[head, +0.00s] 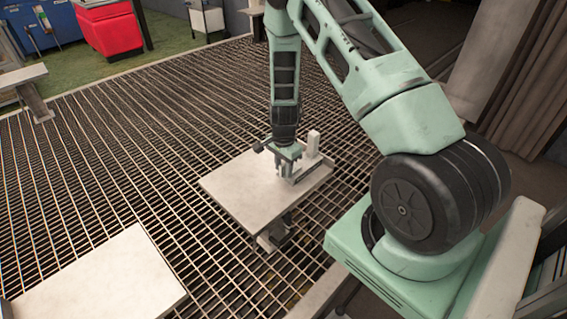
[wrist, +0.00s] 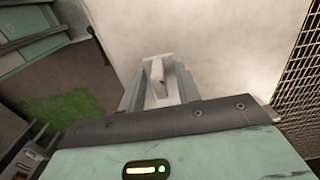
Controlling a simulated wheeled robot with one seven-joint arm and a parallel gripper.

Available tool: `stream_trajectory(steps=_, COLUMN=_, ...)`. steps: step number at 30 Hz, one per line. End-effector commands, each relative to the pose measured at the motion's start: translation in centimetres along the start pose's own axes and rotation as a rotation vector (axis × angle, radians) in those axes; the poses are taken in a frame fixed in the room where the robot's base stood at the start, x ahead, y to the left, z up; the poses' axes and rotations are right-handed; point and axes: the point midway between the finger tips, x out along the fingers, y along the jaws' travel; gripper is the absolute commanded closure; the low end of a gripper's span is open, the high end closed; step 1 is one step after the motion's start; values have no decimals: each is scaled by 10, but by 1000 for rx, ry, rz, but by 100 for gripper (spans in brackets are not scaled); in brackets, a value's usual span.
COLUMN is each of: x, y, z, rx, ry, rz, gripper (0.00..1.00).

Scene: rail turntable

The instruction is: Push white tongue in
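A pale plate (head: 240,190) stands raised above the grating in the head view. A white upright block (head: 312,143) stands at its far right part, beside a low pale rail (head: 309,170). My gripper (head: 283,168) points down over the plate, just left of the white block. In the wrist view, my gripper (wrist: 158,78) shows two grey fingers with a small pale piece (wrist: 157,72) between them; this may be the white tongue. I cannot tell whether the fingers touch it. The tongue cannot be clearly made out in the head view, where the gripper covers part of the rail.
Metal grating (head: 110,150) surrounds the plate. Another pale slab (head: 100,285) lies at the lower left. A red bin (head: 110,30) and blue cabinet (head: 45,25) stand far off at the upper left. The plate's left part is bare.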

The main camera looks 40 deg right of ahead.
Motion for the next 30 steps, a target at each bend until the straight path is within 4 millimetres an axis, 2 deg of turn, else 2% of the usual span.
stream_trajectory(steps=5, x=-13, y=-1, z=0, rx=-1, ry=2, rz=-2, gripper=67)
stream_trajectory(steps=8, x=-29, y=-1, z=0, rx=-1, ry=2, rz=-5, gripper=67)
stream_trajectory(steps=21, x=-130, y=-1, z=0, rx=-1, ry=2, rz=-5, gripper=67)
stream_trajectory(steps=27, x=-161, y=-1, z=0, rx=0, ry=1, rz=-3, gripper=67)
stream_trajectory(steps=30, x=-169, y=0, z=0, rx=-1, ry=1, rz=-1, gripper=67)
